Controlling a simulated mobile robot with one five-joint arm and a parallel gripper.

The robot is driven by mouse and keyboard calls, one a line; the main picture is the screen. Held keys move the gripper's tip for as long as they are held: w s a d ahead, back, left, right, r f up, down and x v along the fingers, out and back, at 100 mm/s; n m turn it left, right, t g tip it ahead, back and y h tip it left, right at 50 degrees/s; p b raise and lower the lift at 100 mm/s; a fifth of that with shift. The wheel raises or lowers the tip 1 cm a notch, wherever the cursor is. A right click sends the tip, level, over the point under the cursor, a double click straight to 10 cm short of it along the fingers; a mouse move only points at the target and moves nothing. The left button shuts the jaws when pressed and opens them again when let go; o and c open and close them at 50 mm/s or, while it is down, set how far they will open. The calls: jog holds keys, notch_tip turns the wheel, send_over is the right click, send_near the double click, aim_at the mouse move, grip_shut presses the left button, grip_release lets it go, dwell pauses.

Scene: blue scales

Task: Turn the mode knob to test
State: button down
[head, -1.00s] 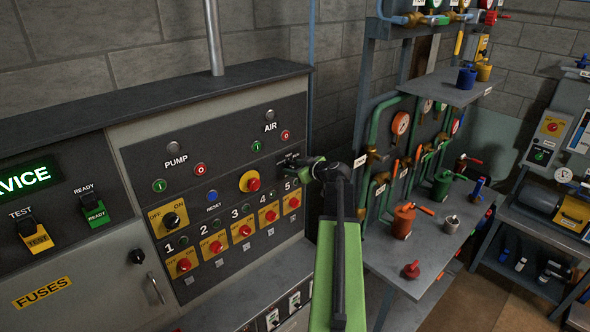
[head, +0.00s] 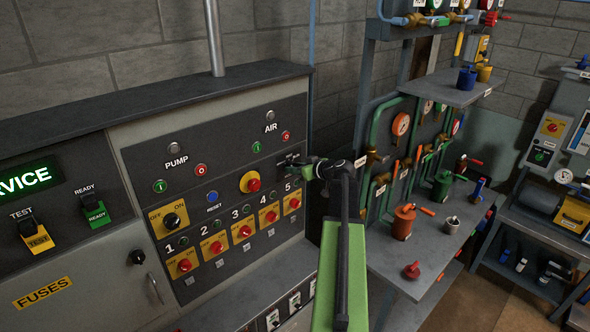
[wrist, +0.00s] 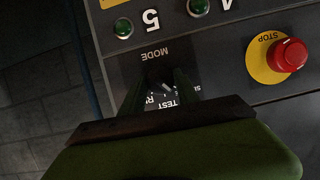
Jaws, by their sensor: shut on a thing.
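The mode knob (wrist: 158,85) is dark and small, on the black panel below the MODE label, which appears upside down in the wrist view. My gripper (wrist: 160,92) is shut on the knob, with one finger on each side of it. A short white pointer line shows between the fingers, near the TEST lettering (wrist: 168,98). Part of another label starting with R shows beside it, and the rest is hidden by my gripper. In the head view my gripper (head: 290,161) is at the panel's upper right, and the knob is mostly hidden there.
A red stop button (wrist: 290,54) on a yellow disc is close to the knob; it also shows in the head view (head: 252,183). Numbered red switches (head: 270,216) sit below my gripper. Pipes and gauges (head: 400,124) stand to the right of my arm.

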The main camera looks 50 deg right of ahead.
jog(key=shift+d+f+m+t+y+b, duration=0.15)
jog(key=shift+m+y+b, duration=0.35)
jog(key=shift+m+y, duration=0.5)
jog(key=shift+d+m+t+y+b, duration=0.15)
jog(key=shift+m+y+b, duration=0.45)
jog(key=shift+m, duration=0.7)
jog(key=shift+a, duration=0.1)
jog(key=c, duration=0.9)
grip_release()
jog(key=p+v, duration=0.5)
jog(key=v, duration=1.2)
jog(key=shift+s, duration=0.25)
